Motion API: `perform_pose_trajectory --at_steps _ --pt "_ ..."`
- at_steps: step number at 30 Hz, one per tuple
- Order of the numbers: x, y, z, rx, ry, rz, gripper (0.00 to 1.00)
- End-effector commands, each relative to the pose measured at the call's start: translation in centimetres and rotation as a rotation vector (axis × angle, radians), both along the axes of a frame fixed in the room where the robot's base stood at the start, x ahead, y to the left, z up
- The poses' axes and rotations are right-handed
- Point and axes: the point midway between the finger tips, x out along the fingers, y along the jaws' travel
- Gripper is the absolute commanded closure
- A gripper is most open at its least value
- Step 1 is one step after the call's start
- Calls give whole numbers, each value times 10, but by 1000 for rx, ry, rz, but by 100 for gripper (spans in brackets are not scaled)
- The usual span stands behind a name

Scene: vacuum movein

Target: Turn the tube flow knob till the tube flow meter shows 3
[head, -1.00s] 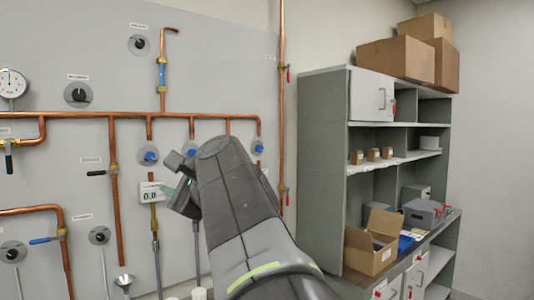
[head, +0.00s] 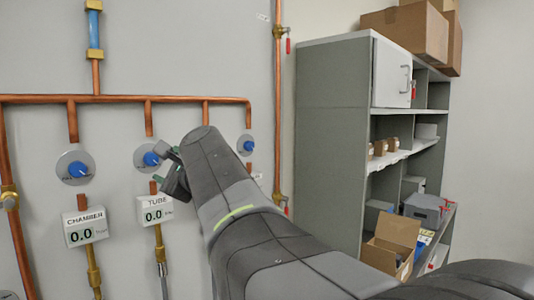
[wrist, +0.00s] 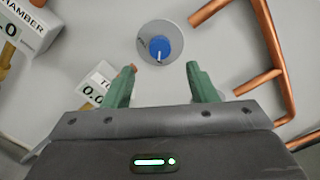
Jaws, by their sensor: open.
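The tube flow knob (head: 151,159) is a blue knob on a round grey plate, above the box labelled TUBE. The tube flow meter (head: 154,210) reads 0.0 in the head view. In the wrist view the blue knob (wrist: 159,47) lies ahead of the fingers, a little beyond the tips and centred between them, with a white pointer mark toward the bottom. The meter's corner shows at the left (wrist: 95,90), partly hidden by a finger. My gripper (wrist: 162,68) has green fingers spread wide, open and empty, apart from the knob. In the head view my gripper (head: 172,175) is just right of the knob.
The chamber knob (head: 75,168) and chamber meter (head: 86,227), reading 0.0, are to the left. Copper pipes (head: 110,98) run above. A shelf unit (head: 335,120) stands at the right.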

Motion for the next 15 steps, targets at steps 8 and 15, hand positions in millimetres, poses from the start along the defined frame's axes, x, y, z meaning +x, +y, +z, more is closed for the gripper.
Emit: perform_pose_trajectory --at_steps 8,15 --pt "32 39 1 -1 1 2 48" --pt "47 55 1 0 0 1 48"
